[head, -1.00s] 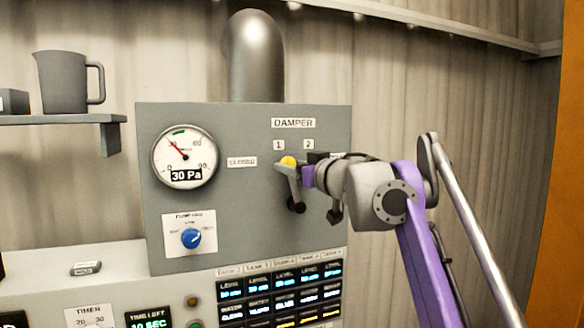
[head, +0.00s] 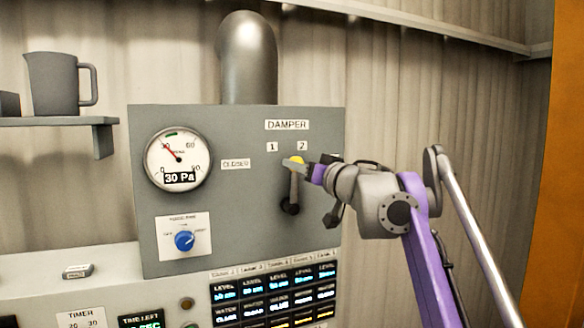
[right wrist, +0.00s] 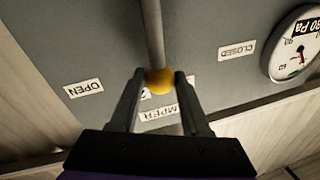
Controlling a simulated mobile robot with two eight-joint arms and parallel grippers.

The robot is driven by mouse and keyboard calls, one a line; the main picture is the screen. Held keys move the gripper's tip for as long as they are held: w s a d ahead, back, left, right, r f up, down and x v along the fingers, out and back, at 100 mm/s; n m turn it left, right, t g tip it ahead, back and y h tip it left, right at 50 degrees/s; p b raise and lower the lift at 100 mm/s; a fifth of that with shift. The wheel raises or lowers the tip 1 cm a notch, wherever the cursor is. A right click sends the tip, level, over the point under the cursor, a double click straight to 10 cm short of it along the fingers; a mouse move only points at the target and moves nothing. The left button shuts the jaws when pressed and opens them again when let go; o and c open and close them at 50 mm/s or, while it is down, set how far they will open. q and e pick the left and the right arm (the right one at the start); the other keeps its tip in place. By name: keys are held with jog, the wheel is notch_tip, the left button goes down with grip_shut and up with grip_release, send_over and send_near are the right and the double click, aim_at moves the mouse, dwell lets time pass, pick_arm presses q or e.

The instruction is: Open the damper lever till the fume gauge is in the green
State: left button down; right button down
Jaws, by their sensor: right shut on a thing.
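The damper lever (head: 294,186) is a grey bar with a yellow knob. It stands nearly upright on the panel, its knob just below and left of the 2 mark (head: 302,146). My right gripper (head: 306,170) is shut on the knob. In the right wrist view its fingers (right wrist: 159,76) sit on both sides of the yellow knob (right wrist: 159,83). The fume gauge (head: 178,159) reads 30 Pa. Its red needle points up-left at about the 30 mark, left of the short green band at the top of the dial. My left gripper is not in view.
The CLOSED label (head: 235,163) is left of the lever; the OPEN label (right wrist: 83,88) shows in the right wrist view. A blue dial (head: 185,240) sits below the gauge. A grey jug (head: 54,84) stands on the shelf at left. Display screens (head: 276,295) line the console below.

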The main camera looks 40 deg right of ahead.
jog(key=shift+s+d+f+m, duration=0.1)
jog(key=shift+s+d+m, duration=0.05)
jog(key=shift+d+m, duration=0.4)
jog(key=shift+s+d+f+m, duration=0.15)
jog(key=shift+d+m, duration=0.2)
jog(key=shift+m, duration=0.3)
jog(key=shift+r, duration=0.1)
jog(key=shift+c, duration=1.9)
grip_release()
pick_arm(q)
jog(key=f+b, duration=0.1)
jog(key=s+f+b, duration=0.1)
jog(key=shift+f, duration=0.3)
pick_arm(e)
jog(key=s+a+f, duration=0.1)
jog(key=s, duration=0.9)
jog(key=shift+s+a, duration=0.25)
jog(key=shift+s, duration=0.1)
jog(key=shift+w+f, duration=0.1)
